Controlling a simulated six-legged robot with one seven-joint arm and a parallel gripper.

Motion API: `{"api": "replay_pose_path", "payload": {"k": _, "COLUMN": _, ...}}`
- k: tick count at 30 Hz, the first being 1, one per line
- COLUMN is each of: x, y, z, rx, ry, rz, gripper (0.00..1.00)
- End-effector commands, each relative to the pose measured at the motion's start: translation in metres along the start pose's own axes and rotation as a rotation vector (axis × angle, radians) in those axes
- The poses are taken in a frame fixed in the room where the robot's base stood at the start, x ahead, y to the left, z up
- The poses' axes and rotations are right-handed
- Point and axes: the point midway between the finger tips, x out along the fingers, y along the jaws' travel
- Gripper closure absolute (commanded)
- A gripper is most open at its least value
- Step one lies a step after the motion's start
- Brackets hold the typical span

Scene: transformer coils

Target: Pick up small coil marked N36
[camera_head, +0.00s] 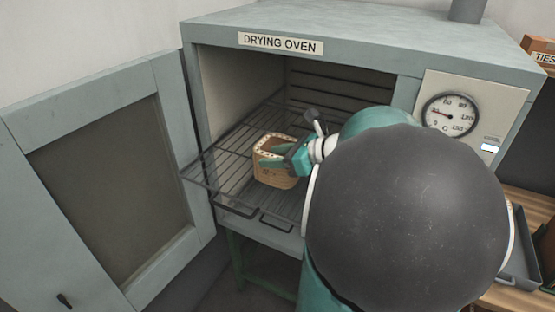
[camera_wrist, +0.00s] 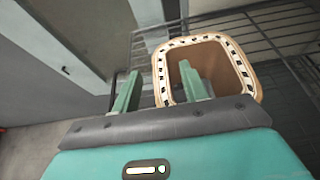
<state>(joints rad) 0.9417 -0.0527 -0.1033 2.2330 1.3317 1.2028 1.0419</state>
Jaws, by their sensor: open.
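A tan, hollow, rounded-square coil (camera_head: 276,178) with a pale, dark-dashed top rim sits on the oven's wire rack. Dark lettering on its front is too small to read, so I cannot confirm N36. My gripper (camera_head: 272,156) is at the coil from the right, its fingers apart. In the wrist view, the coil (camera_wrist: 218,58) stands upright beyond my gripper (camera_wrist: 159,68). One finger lies left of the coil's outer wall and the other overlaps its opening, with the near-left wall between them in the picture. Whether either finger touches the coil is unclear.
The drying oven (camera_head: 330,22) is open, its door (camera_head: 172,130) swung out at left. The wire rack (camera_head: 208,172) sticks out at the front. A dial gauge (camera_head: 450,115) is at right. A dark tray (camera_head: 519,258) lies on the wooden bench beyond my arm.

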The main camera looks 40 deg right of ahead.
Motion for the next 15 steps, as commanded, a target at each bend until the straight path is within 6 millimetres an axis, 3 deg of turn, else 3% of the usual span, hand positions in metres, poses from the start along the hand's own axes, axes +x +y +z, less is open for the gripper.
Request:
{"api": "replay_pose_path", "payload": {"k": 2, "x": -0.0003, "y": 0.0, "z": 0.0, "rx": 0.0, "ry": 0.0, "rz": 0.0, "gripper": 0.56}}
{"api": "replay_pose_path", "payload": {"k": 9, "x": -0.0005, "y": 0.0, "z": -0.0001, "rx": 0.0, "ry": 0.0, "rz": 0.0, "gripper": 1.0}}
{"api": "replay_pose_path", "payload": {"k": 15, "x": -0.0009, "y": -0.0003, "z": 0.0008, "rx": -0.002, "ry": -0.001, "rz": -0.001, "gripper": 1.0}}
